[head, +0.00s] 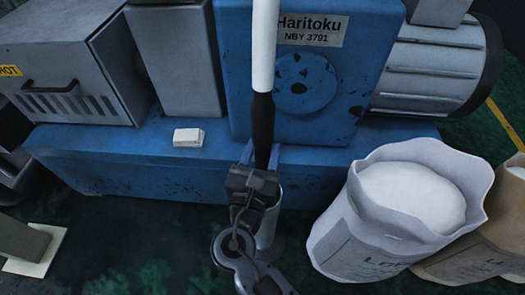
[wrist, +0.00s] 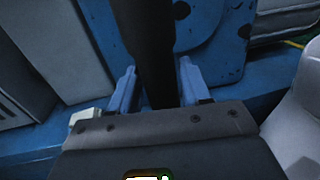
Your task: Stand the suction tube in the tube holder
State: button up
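The suction tube (head: 263,48) stands upright, with a white upper part and a black lower part that also shows in the wrist view (wrist: 150,45). My gripper (head: 262,155) has its blue fingers on either side of the black part and appears shut on it. In the wrist view the fingers (wrist: 157,88) flank the tube closely. A pale grey cylinder with a round foot, seemingly the tube holder (head: 269,228), stands on the floor below and behind my gripper. My gripper hides its upper part and the tube's lower end, so I cannot tell whether the tube is inside it.
A blue machine (head: 190,170) with a wide base stands behind. A small white block (head: 188,137) lies on that base. An open sack of white material (head: 370,225) stands at right, beside a brown sack (head: 490,235).

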jog(key=o, duration=0.4)
jog(key=shift+f, duration=0.1)
jog(key=shift+c, duration=0.2)
jog(key=s+a+p, duration=0.1)
jog(key=s, duration=0.6)
jog(key=shift+s+a, duration=0.25)
jog(key=shift+s, duration=0.1)
dwell(0.3)
